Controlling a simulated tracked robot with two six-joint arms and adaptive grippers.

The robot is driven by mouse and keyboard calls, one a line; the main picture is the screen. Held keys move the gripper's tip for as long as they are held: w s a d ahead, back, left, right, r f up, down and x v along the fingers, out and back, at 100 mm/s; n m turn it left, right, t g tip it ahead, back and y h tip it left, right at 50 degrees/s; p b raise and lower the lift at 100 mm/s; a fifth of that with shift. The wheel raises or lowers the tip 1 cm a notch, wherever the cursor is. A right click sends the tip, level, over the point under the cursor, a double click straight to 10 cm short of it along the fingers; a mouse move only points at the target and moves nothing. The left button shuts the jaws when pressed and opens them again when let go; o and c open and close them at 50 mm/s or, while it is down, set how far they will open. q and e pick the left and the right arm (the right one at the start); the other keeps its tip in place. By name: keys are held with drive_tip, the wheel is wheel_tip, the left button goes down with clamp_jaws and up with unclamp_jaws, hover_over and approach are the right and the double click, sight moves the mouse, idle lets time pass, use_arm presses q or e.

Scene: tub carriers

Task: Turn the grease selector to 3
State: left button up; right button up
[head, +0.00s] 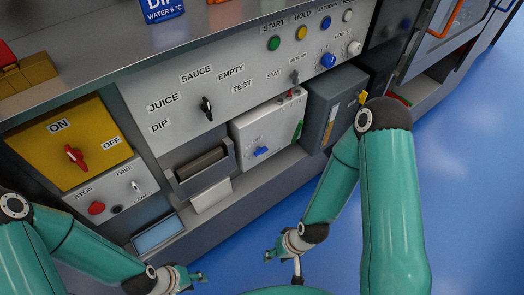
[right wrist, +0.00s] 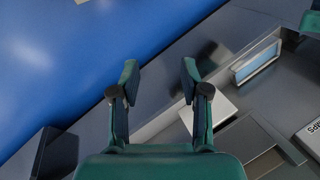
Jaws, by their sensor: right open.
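No readable grease label or number 3 shows, so I cannot tell which control is the grease selector. A blue knob (head: 261,151) sits on a white box front with small, unreadable marks around it. Another blue knob (head: 328,60) is higher on the panel, and a black selector knob (head: 207,108) is ringed by DIP, JUICE, SAUCE, EMPTY and TEST. My right gripper (head: 276,254) is below and in front of the panel, touching no knob; in the right wrist view it is open and empty (right wrist: 160,80). My left gripper (head: 192,278) is low at left, its fingers too small to judge.
A yellow panel (head: 72,143) with a red ON/OFF switch is at left, above a red STOP button (head: 96,208). An open grey drawer (head: 203,170) juts out below the selector. A grey box (head: 333,108) stands right of the white box. Blue floor (head: 455,165) is clear at right.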

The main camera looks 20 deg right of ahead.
drive_tip(key=w+d+f+m+t+b, duration=0.2)
drive_tip(key=w+f+t+b, duration=0.15)
drive_tip(key=w+b, duration=0.2)
drive_tip(key=m+t+y+b, duration=0.2)
drive_tip(key=m+t+b, duration=0.4)
drive_tip(key=t+b, duration=0.9)
approach(262, 152)
drive_tip(key=w+a, duration=0.1)
drive_tip(key=w, duration=0.2)
drive_tip(key=w+a+g+b, duration=0.1)
drive_tip(key=w, duration=0.2)
drive_tip(key=w+a+r+g+b, duration=0.1)
drive_tip(key=w, duration=0.2)
drive_tip(key=shift+w+a, duration=0.1)
drive_tip(key=shift+w, duration=0.1)
